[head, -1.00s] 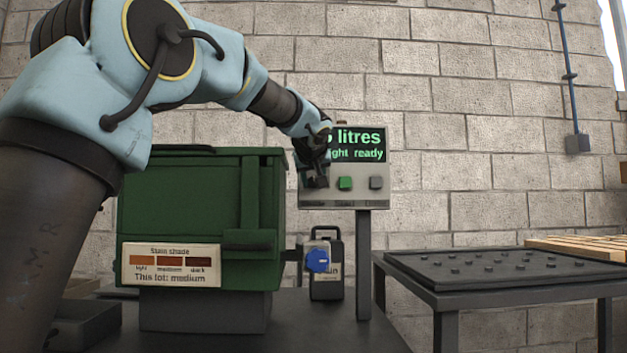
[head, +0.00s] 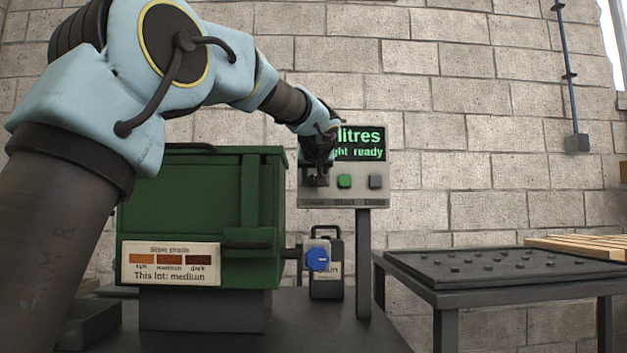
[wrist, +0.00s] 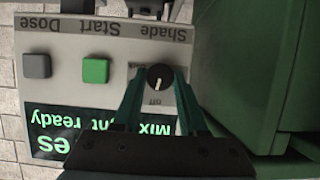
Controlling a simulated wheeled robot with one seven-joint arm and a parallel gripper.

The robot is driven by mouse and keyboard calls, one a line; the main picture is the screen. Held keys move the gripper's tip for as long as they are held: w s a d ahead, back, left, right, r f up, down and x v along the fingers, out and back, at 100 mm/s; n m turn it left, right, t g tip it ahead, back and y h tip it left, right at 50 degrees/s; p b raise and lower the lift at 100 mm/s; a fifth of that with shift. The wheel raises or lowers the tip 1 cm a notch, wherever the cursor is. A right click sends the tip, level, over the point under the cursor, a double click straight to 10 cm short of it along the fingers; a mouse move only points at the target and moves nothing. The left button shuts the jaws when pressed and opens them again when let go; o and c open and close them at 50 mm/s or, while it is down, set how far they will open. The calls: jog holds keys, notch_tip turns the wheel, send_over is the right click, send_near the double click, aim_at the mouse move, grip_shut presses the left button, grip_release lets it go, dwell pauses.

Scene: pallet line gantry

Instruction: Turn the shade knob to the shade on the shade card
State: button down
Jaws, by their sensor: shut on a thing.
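The shade knob (wrist: 158,79) is a round black knob with a pale pointer line, on the control panel under the label "Shade" in the wrist view. My gripper (wrist: 160,83) has its fingers on both sides of the knob, shut on it. In the head view my gripper (head: 318,172) covers the knob at the panel's left side. The shade card (head: 171,263) on the green machine shows light, medium and dark swatches and reads "This lot: medium". The panel screen (head: 360,143) reads "litres" and "ght ready", its left part hidden by my arm.
Beside the knob are a green Start button (wrist: 96,69) and a dark Dose button (wrist: 37,66). The green machine (wrist: 240,70) stands close beside my gripper. A dark table (head: 500,290) is at right.

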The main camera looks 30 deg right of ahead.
jog(key=shift+s+d+f+m+t+y+b, duration=0.1)
jog(key=shift+m+t+y+b, duration=0.6)
jog(key=shift+m, duration=0.9)
jog(key=shift+d+f+m+t+y+b, duration=0.15)
jog(key=shift+m+t+y+b, duration=0.6)
jog(key=shift+m, duration=0.85)
jog(key=shift+s+d+m+t+y+b, duration=0.1)
jog(key=shift+m+t+y+b, duration=0.45)
jog(key=shift+m, duration=1.05)
jog(key=shift+y, duration=0.3)
jog(key=shift+c, duration=2.2)
grip_release()
jog(key=s+r, duration=0.1)
jog(key=s, duration=0.9)
jog(key=shift+s+a+r, duration=0.25)
jog(key=shift+s+a, duration=0.05)
jog(key=shift+a, duration=0.1)
jog(key=shift+s, duration=0.1)
